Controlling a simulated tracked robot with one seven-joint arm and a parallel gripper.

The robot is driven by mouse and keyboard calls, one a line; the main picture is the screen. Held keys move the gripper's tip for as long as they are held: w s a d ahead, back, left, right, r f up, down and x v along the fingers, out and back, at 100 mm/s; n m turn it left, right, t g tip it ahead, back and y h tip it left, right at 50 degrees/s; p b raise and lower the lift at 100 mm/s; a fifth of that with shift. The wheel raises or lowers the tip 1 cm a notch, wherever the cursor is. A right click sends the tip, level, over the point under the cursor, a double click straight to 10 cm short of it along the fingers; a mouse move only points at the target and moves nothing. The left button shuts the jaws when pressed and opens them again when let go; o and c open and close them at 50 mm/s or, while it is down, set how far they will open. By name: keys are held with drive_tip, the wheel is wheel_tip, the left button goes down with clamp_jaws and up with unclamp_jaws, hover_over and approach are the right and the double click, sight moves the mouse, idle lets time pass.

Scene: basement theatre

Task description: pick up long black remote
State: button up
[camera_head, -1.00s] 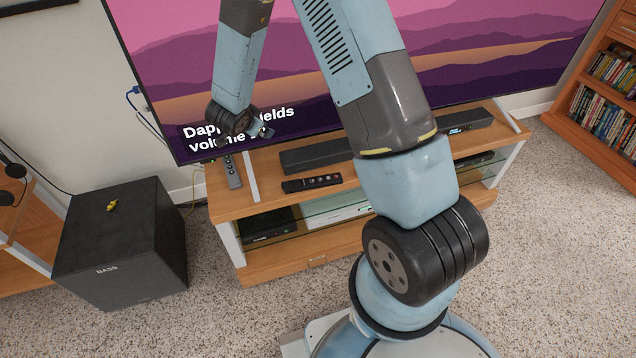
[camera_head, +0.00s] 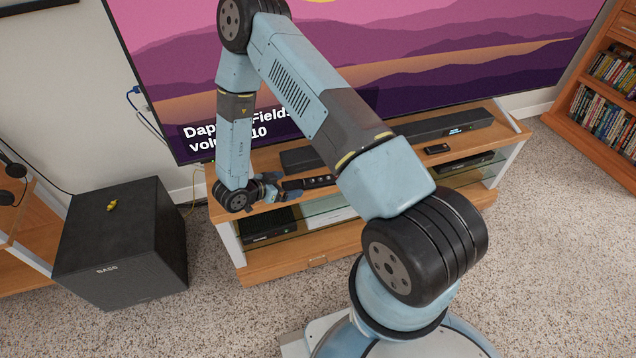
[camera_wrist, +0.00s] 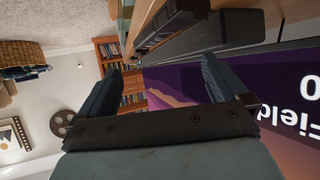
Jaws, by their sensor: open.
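A long black remote (camera_head: 310,182) with light buttons lies on the wooden TV stand's top, in front of the soundbar. My upper arm covers its right end in the head view. My gripper (camera_head: 283,187) is open and empty, low over the stand's front edge, just left of the remote's left end. In the wrist view my two fingers (camera_wrist: 160,66) are apart with nothing between them. A dark long shape ahead of them (camera_wrist: 172,20), seen sideways, looks like the remote. I cannot tell whether a finger touches the stand.
The soundbar (camera_head: 450,126) runs along the stand top (camera_head: 482,139) below the large TV (camera_head: 480,50). A small black object (camera_head: 437,149) lies at the right. A black subwoofer (camera_head: 120,240) stands on the left. Carpet in front is open.

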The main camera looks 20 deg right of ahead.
sight(311, 181)
drive_tip(key=x, duration=1.1)
drive_tip(key=shift+w+d+f, duration=0.1)
drive_tip(key=shift+f, duration=0.1)
drive_tip(key=shift+c, duration=0.5)
drive_tip(key=c, duration=1.4)
